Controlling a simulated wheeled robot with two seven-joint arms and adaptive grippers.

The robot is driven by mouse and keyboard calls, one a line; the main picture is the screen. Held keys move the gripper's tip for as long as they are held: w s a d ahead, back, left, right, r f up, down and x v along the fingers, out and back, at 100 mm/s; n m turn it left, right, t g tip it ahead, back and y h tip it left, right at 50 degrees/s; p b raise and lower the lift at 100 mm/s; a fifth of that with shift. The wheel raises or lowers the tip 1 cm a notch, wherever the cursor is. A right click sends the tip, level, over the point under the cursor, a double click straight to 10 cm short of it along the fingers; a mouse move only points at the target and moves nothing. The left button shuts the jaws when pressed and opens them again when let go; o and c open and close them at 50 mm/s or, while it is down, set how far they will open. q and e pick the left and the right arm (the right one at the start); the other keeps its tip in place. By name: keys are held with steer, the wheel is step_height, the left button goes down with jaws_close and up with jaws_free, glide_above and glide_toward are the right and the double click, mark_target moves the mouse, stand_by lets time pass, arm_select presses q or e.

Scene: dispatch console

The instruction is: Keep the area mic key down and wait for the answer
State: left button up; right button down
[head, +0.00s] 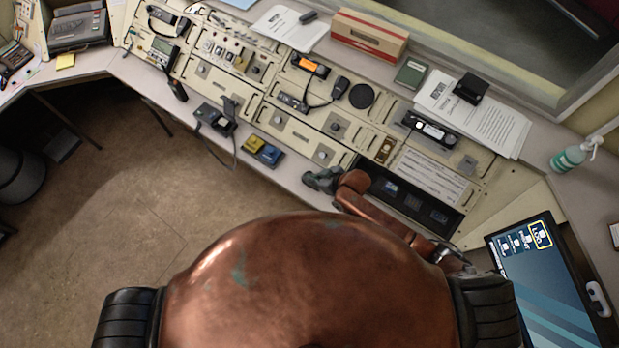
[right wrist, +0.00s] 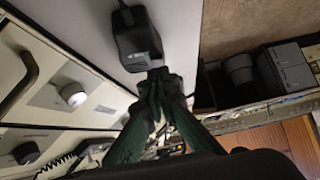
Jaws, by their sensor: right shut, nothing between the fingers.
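A dark desk microphone unit (head: 215,118) with a thin cable stands on the console's front ledge in the head view. I cannot tell which part of it is the key. My right gripper (head: 318,180) is over the ledge's front edge, to the right of the unit and apart from it. In the right wrist view the green gripper fingers (right wrist: 160,84) are closed together and empty. Their tips point toward a black box (right wrist: 138,42) with a cord, on the pale ledge. I cannot tell if they touch it. My left gripper is out of view.
A yellow and blue pair of small boxes (head: 263,150) lies between the unit and my right gripper. A corded handset (head: 293,102) and an orange-lit display (head: 310,65) are farther back. A lit screen (head: 540,285) stands at right. Open floor (head: 130,190) lies left.

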steer(key=shift+f, duration=0.1)
steer(key=shift+f+b, duration=0.3)
steer(key=shift+f, duration=0.45)
steer(key=shift+s+f, duration=0.25)
steer(key=shift+f, duration=0.05)
steer(key=shift+s+d+f, duration=0.1)
steer(key=shift+s+f, duration=0.1)
steer(key=shift+f, duration=0.05)
stand_by(0.8)
steer(key=shift+r, duration=0.15)
stand_by(0.6)
steer(key=r+p, duration=0.1)
steer(key=r, duration=0.1)
steer(key=r+p, duration=0.4)
steer(key=shift+w, duration=0.3)
steer(key=b+v, duration=0.1)
steer(key=v, duration=0.8)
steer(key=shift+d, duration=0.1)
